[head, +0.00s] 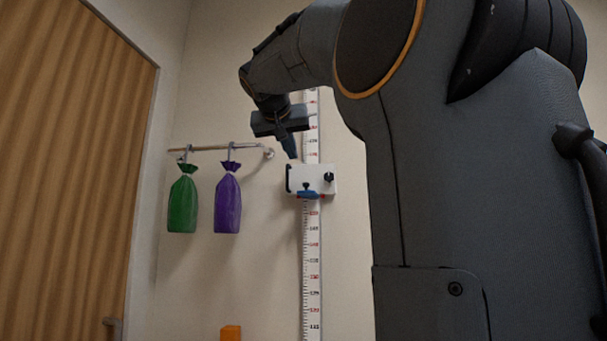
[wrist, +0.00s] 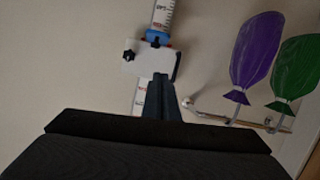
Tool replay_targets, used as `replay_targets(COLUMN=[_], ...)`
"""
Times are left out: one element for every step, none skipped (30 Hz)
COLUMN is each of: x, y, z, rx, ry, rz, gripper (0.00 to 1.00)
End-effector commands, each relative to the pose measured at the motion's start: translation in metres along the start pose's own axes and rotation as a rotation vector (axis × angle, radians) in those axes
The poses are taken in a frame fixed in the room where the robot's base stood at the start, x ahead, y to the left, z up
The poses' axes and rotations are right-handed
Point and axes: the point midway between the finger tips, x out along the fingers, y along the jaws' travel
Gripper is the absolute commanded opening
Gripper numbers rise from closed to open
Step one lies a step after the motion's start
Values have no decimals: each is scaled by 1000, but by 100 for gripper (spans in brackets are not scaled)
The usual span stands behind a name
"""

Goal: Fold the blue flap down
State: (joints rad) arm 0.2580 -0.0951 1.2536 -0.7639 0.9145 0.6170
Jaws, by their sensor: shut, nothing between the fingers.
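A white box-shaped slider (head: 318,180) sits on the vertical measuring scale on the wall. The blue flap (head: 307,194) is at its lower edge; I cannot tell its exact angle. In the upside-down wrist view, the blue flap (wrist: 157,36) shows at the far edge of the white slider (wrist: 148,61). My gripper (head: 293,156) is shut and empty, just above the slider's upper left corner. In the wrist view its fingertips (wrist: 160,77) overlap the slider's near edge; I cannot tell whether they touch it.
A green bag (head: 183,204) and a purple bag (head: 228,204) hang from a wall rail (head: 210,148) left of the slider. A dark knob (head: 329,177) sticks out from the slider. A wooden door (head: 70,170) stands at left. An orange block (head: 231,334) is low down.

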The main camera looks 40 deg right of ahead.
Motion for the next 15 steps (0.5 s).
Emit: replay_targets(x=[-5, -7, -9, -10, -10, -10, -10, -10, -10, -10, -10, -10, -10, -9, -8], y=[7, 10, 13, 14, 15, 15, 15, 14, 14, 14, 14, 14, 14, 14, 14], z=[-10, -14, -18, -19, -20, -20, -20, -19, -19, -19, -19, -19, -19, -19, -19], rx=[14, 20, 25, 27, 28, 28, 28, 28, 28, 27, 27, 27, 27, 27, 26], ry=[15, 23, 29, 31, 33, 33, 33, 32, 32, 32, 32, 32, 32, 31, 31], rz=[11, 16, 21, 23, 23, 24, 23, 23, 23, 23, 22, 22, 22, 22, 22], gripper=[0, 0, 0, 0, 0, 0, 0, 0, 0, 0, 0, 0, 0, 0, 0])
